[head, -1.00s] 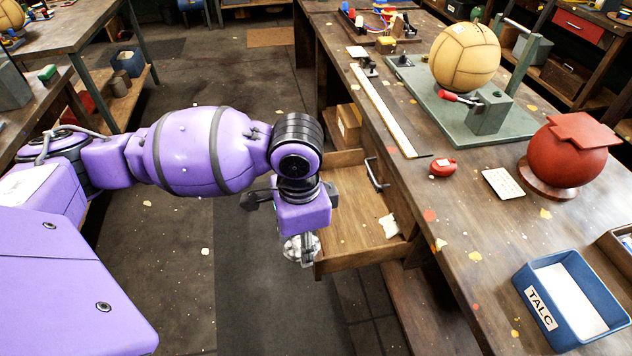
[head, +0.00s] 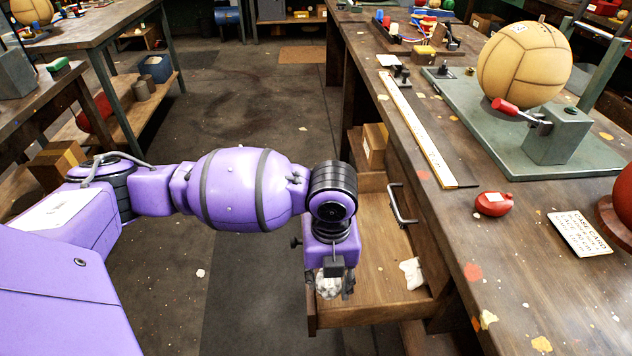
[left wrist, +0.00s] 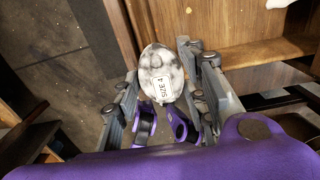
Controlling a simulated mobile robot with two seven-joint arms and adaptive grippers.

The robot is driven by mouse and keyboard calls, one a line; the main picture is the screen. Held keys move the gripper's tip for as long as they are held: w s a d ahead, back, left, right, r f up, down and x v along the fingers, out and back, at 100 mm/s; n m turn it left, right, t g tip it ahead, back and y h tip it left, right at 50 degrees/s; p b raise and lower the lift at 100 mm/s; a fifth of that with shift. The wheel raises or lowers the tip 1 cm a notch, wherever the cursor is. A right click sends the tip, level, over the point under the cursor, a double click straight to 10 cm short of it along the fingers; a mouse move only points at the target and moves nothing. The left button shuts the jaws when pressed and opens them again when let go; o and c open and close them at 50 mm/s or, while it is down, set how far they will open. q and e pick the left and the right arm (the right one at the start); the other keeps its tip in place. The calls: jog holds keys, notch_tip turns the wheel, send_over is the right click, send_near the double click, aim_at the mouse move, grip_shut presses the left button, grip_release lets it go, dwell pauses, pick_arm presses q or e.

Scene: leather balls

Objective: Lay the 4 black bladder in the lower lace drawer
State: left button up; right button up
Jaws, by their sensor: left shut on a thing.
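My left gripper (head: 332,288) points down and is shut on a small rounded bladder (left wrist: 162,75). In the left wrist view the bladder is mottled white and dark grey, with a white label reading "SIZE 4"; it sits between the finger pads. In the head view the bladder (head: 328,287) is mostly hidden by the gripper. An open wooden drawer (head: 385,300) sticks out from the bench; it also shows in the left wrist view (left wrist: 235,30). The gripper is at the drawer's left side, apparently above its edge. My right gripper is not in view.
A crumpled white piece (head: 411,273) lies in the drawer. A metal handle (head: 401,205) stands by the bench side, and a cardboard box (head: 375,145) sits behind. The bench top (head: 450,240) holds a tan ball (head: 524,65), a ruler (head: 420,125) and a red item (head: 493,204).

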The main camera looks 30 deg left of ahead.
pick_arm(q)
jog(key=w+f, duration=0.2)
jog(key=w, duration=0.1)
jog(key=w+f+b, duration=0.1)
jog(key=w+f, duration=0.1)
jog(key=w, duration=0.1)
jog(key=w+f+b, duration=0.1)
jog(key=w+f, duration=0.2)
jog(key=w, duration=0.1)
jog(key=shift+d+f, duration=0.1)
jog(key=shift+w+f, duration=0.35)
notch_tip(320, 180, down, 3)
jog(key=shift+w+f+b, duration=0.1)
jog(key=shift+w+b, duration=0.05)
jog(key=shift+b, duration=0.45)
jog(key=shift+f, duration=0.15)
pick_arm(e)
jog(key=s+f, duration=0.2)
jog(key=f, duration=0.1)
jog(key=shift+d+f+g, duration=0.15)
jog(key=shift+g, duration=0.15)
pick_arm(q)
jog(key=shift+f, duration=0.15)
jog(key=o, duration=1.2)
